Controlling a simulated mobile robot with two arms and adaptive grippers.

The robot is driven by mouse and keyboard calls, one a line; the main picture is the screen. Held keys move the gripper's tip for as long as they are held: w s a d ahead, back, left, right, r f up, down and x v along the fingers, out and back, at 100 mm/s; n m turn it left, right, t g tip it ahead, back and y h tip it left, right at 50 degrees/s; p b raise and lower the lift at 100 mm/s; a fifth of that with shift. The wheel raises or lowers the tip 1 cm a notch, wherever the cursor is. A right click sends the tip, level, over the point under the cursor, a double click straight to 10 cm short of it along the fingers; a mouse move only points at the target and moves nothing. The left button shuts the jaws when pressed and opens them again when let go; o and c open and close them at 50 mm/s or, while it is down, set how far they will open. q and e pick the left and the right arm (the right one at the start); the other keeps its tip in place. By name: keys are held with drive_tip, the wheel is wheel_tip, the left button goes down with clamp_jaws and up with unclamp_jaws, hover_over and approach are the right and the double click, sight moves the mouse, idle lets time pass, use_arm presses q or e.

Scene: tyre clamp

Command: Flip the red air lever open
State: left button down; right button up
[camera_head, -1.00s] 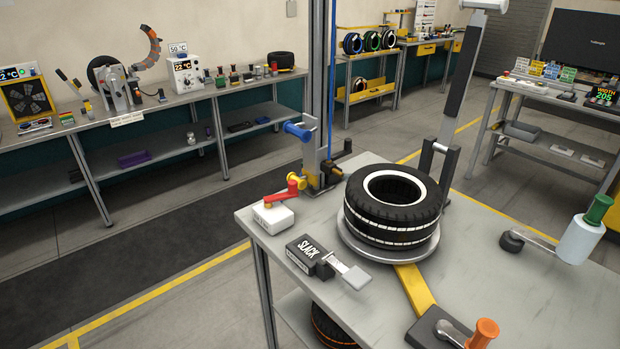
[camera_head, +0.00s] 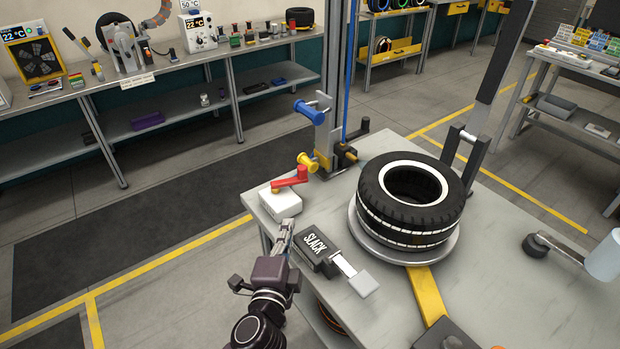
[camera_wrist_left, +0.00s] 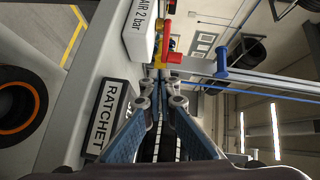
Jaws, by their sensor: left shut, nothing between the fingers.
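The red air lever (camera_head: 290,179) sits on a white box (camera_head: 281,203) at the table's left corner, its arm slanting up to the right. In the left wrist view the red lever (camera_wrist_left: 171,58) shows beside the white box (camera_wrist_left: 139,30) labelled "AIR 2 bar". My left gripper (camera_head: 287,222) is shut and empty, just in front of the white box and left of the black SLACK block. The left wrist view shows its fingertips (camera_wrist_left: 161,76) together, pointing towards the lever area; whether they touch anything is unclear. My right gripper is not in view.
The black SLACK block (camera_head: 317,249) lies close to the right of my left gripper. A tyre (camera_head: 410,203) rests on a round plate on the table. A post with blue (camera_head: 308,112) and yellow (camera_head: 308,162) handles stands behind the lever. The floor at left is free.

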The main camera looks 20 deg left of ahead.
sight(289, 179)
use_arm(q)
drive_tip(key=d+r+m, duration=0.1)
drive_tip(key=w+d+m+t+h, duration=0.1)
drive_tip(key=shift+d+r+m, duration=0.3)
drive_tip(key=shift+d+r, duration=0.1)
drive_tip(key=shift+w+d+r+h, duration=0.1)
drive_tip(key=shift+d+r+h, duration=0.1)
drive_tip(key=shift+d+h, duration=0.1)
drive_tip(key=shift+w+m, duration=0.3)
drive_tip(key=w, duration=0.3)
drive_tip(key=w+p, duration=0.1)
drive_tip(key=w, duration=0.2)
drive_tip(key=w+p, duration=0.1)
drive_tip(key=w, duration=0.2)
drive_tip(key=shift+w+a, duration=0.25)
drive_tip(key=shift+w, duration=0.05)
drive_tip(key=shift+w+a+p, duration=0.5)
drive_tip(key=shift+w+a, duration=0.35)
drive_tip(key=shift+a, duration=0.15)
drive_tip(key=shift+w+a, duration=0.4)
drive_tip(key=shift+a, duration=0.1)
drive_tip(key=shift+f, duration=0.1)
drive_tip(key=shift+d, duration=0.1)
